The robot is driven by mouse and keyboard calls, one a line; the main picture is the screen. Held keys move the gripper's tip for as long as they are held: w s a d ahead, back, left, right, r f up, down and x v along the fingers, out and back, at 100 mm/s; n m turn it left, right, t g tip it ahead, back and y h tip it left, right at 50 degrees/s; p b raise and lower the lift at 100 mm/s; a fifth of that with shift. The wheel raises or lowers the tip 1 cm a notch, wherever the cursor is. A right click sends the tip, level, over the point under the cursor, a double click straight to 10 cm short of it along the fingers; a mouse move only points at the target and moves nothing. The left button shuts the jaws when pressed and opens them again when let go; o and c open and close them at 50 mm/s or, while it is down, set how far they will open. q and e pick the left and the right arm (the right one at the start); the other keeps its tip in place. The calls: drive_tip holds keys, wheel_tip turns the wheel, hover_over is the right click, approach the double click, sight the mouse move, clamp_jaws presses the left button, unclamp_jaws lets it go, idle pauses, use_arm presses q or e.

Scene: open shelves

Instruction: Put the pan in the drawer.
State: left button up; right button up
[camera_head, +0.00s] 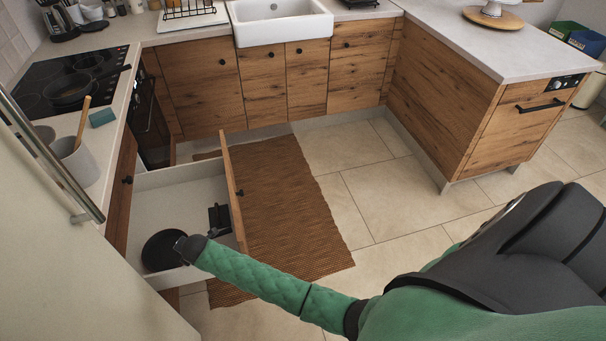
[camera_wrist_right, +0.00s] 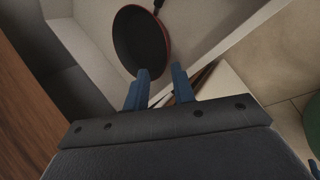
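The pan (camera_wrist_right: 141,40), dark with a reddish rim, lies inside the open drawer in the right wrist view, its handle pointing to the top. In the head view the pan (camera_head: 160,252) is a dark disc at the drawer's near end, partly covered by my right wrist. The drawer (camera_head: 160,192) is pulled out, white inside with a wooden front. My right gripper (camera_wrist_right: 160,78) is open, with nothing held between its fingers. Its fingertips overlap the pan's near edge in view; I cannot tell if they touch.
A small black thing (camera_head: 218,217) shows by the drawer front; I cannot make it out. Another pan (camera_head: 68,89) sits on the hob (camera_head: 40,110). A grey pot (camera_head: 77,158) with a wooden utensil stands on the left counter. A brown rug (camera_head: 285,210) and clear floor lie right.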

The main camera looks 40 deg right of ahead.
drive_tip(key=s+d+r+m+y, duration=0.1)
drive_tip(key=s+d+r+m, duration=0.1)
drive_tip(key=s+m, duration=0.3)
drive_tip(key=s+d+r+m, duration=0.2)
drive_tip(key=s+r+m, duration=0.1)
drive_tip(key=s+m, duration=0.15)
drive_tip(key=s+d+f+m+g, duration=0.1)
drive_tip(key=s+d+f+m, duration=0.3)
drive_tip(key=s+f, duration=0.6)
drive_tip(key=s+d+f+m+g+h, duration=0.1)
drive_tip(key=s+d+f+m, duration=0.3)
drive_tip(key=s+f, duration=0.5)
drive_tip(key=s+d+f+m+g+h, duration=0.1)
drive_tip(key=s+d+f+m+g, duration=0.2)
drive_tip(key=s+f, duration=0.7)
drive_tip(key=s+d+m, duration=0.2)
drive_tip(key=s+d, duration=0.2)
drive_tip(key=shift+s+f, duration=0.35)
drive_tip(key=shift+s, duration=0.05)
